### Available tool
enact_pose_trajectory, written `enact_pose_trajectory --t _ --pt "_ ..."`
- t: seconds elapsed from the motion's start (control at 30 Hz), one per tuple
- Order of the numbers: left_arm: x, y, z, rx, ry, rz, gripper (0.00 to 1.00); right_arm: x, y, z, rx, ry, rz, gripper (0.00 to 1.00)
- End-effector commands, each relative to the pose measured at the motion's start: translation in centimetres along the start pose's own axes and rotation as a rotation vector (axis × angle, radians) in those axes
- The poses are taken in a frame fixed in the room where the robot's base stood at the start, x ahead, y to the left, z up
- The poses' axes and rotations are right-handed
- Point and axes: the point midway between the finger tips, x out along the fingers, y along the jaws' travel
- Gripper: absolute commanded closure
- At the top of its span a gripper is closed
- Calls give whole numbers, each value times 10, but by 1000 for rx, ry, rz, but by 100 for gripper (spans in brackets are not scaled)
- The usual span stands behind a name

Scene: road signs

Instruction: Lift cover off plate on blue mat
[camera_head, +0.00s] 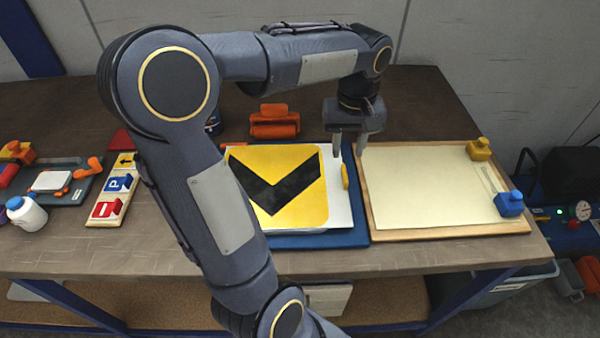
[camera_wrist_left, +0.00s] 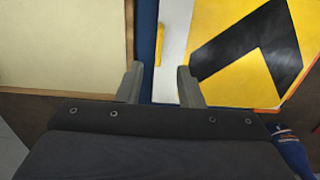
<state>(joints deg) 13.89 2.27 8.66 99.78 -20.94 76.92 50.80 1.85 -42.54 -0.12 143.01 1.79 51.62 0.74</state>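A yellow square with a black chevron (camera_head: 305,200) lies over a white sheet or plate (camera_head: 338,205) on the blue mat (camera_head: 320,241). Which layer is the cover is hard to tell. A small yellow tab (camera_head: 345,177) stands at the white piece's right edge. My left gripper (camera_head: 350,152) is open and empty, pointing down just above and behind the tab. In the left wrist view my fingers (camera_wrist_left: 159,84) are spread, with the tab (camera_wrist_left: 159,45) ahead between them, apart from both. My arm hides the left part of the mat. My right gripper is not in view.
A wood-framed cream board (camera_head: 430,185) lies right of the mat, with yellow (camera_head: 479,149) and blue (camera_head: 509,204) blocks on its edge. An orange tool (camera_head: 274,122) is behind. A sign-block tray (camera_head: 112,190) and white bottle (camera_head: 26,214) are left.

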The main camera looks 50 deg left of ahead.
Motion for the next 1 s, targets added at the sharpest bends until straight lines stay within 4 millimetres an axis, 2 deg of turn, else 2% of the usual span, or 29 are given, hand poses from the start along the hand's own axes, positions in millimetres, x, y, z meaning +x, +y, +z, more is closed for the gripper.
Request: enact_pose_trajectory --t 0.5,0.8,0.83,1.0 --pt "67 3 -1 1 -3 -2 66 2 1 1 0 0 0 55" --pt "73 3 -1 2 -1 0 66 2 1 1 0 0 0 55" --pt "73 3 -1 2 -1 0 68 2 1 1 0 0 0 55" --pt "73 3 -1 2 -1 0 90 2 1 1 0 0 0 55"
